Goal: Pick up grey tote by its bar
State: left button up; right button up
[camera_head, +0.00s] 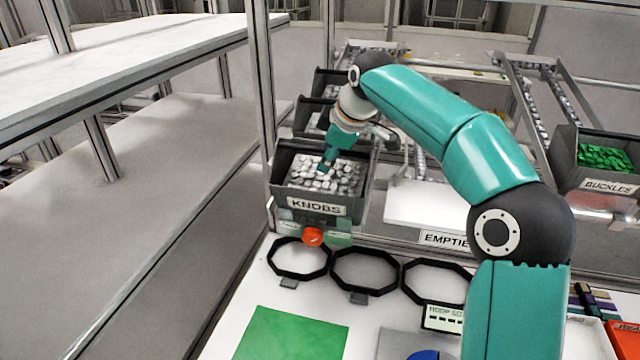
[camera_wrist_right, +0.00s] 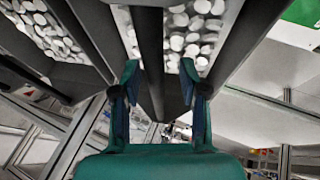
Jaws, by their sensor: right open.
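The grey tote (camera_head: 356,205) is a dark open bin with a KNOBS label on its front, filled with pale round knobs (camera_head: 318,178). It stands left of centre in the head view. My right gripper (camera_head: 327,162) is open and reaches down over the tote's middle. In the right wrist view, a dark bar (camera_wrist_right: 150,50) runs between the two spread fingers (camera_wrist_right: 160,88), with knobs on both sides. I cannot tell whether the fingers touch the bar. The bar is hard to make out in the head view behind the gripper. My left gripper is out of view.
More dark bins (camera_head: 318,112) stand behind the tote. An upright metal post (camera_head: 264,90) stands close to its left. A red knob (camera_head: 312,236) and black rings (camera_head: 365,270) are in front. A green-filled BUCKLES bin (camera_head: 605,157) is at right.

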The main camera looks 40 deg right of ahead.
grip_shut()
jog(key=shift+r, duration=0.1)
dwell(0.5)
